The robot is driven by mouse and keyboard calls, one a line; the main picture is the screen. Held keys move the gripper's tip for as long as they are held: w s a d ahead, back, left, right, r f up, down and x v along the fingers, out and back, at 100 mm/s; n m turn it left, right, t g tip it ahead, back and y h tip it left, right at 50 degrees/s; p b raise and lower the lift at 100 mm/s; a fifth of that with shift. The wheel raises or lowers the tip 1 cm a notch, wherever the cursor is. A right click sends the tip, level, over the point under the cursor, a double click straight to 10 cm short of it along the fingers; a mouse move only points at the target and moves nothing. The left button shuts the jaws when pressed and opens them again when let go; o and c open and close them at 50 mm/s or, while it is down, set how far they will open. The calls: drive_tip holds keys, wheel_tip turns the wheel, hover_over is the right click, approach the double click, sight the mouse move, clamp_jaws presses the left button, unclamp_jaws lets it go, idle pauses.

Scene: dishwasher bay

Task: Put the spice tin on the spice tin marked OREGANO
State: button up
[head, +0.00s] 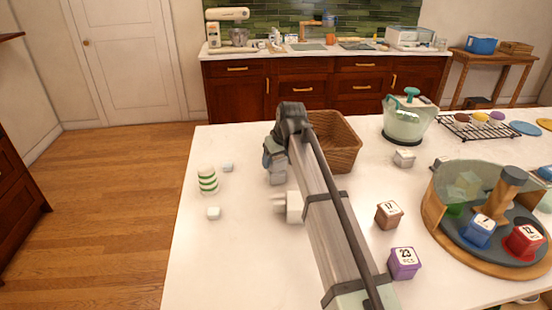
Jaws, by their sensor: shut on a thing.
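My gripper (276,166) hangs down from the far end of my arm, above the counter left of the basket. It is shut on a small grey block-shaped thing (278,178), seemingly the spice tin and partly hidden by my arm. Small lidded tins with white labels stand about: a brown one (389,215) and a purple one (404,263) on the counter, a blue one (479,231) and a red one (525,241) on a round turntable (448,241). A silver one (404,158) stands farther back. I cannot read OREGANO on any label.
A wicker basket (338,142) stands behind my arm. A green-striped cup (207,180) and small pale blocks (213,213) stand at left. A white two-pronged piece (292,206) shows beside my arm. The front left counter is clear.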

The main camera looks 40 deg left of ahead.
drive_tip(key=o, duration=1.1)
drive_tip(key=shift+r, duration=0.1)
drive_tip(key=v, duration=1.2)
drive_tip(key=shift+s+d, duration=0.1)
